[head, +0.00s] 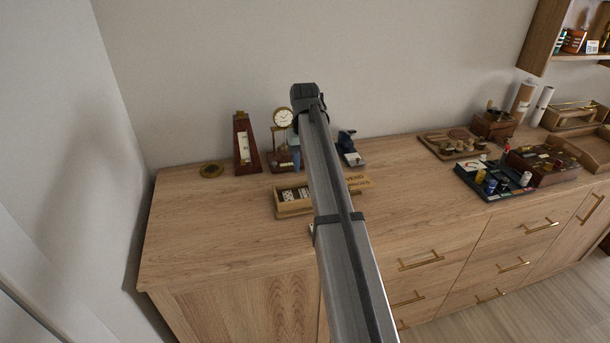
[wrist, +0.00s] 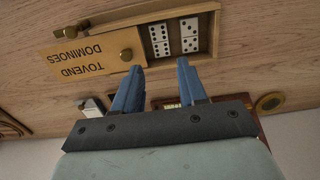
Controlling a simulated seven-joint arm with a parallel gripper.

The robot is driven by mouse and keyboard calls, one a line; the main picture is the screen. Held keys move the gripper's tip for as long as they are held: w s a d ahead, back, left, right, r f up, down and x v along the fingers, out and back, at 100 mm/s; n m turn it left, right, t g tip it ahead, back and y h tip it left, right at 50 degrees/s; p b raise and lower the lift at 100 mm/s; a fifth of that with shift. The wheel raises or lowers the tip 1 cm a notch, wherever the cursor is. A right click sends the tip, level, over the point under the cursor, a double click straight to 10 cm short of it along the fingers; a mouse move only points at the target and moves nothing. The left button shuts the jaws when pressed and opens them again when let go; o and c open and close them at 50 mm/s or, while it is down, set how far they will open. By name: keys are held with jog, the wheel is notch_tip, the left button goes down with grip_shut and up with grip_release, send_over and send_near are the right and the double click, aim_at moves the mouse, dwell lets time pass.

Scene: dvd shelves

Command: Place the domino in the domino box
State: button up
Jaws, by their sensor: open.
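The domino box (head: 292,209) is a wooden tray on the cabinet top, partly hidden by my arm in the head view. In the wrist view the box (wrist: 216,32) shows several white dominoes (wrist: 175,37) lying inside. Its lid (wrist: 85,57), lettered "TOVEND DOMINOES", extends to the left of the open part. A small white edge (head: 311,228) shows beside my arm in front of the box; I cannot tell whether it is a loose domino. My gripper (wrist: 160,65) is open, its blue fingers apart with nothing seen between them, by the box's edge.
A dark tray of small items (head: 490,182) and a wooden tray (head: 450,145) lie to the right. The left part of the cabinet top is clear.

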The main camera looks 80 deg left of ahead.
jog(key=shift+r, duration=0.9)
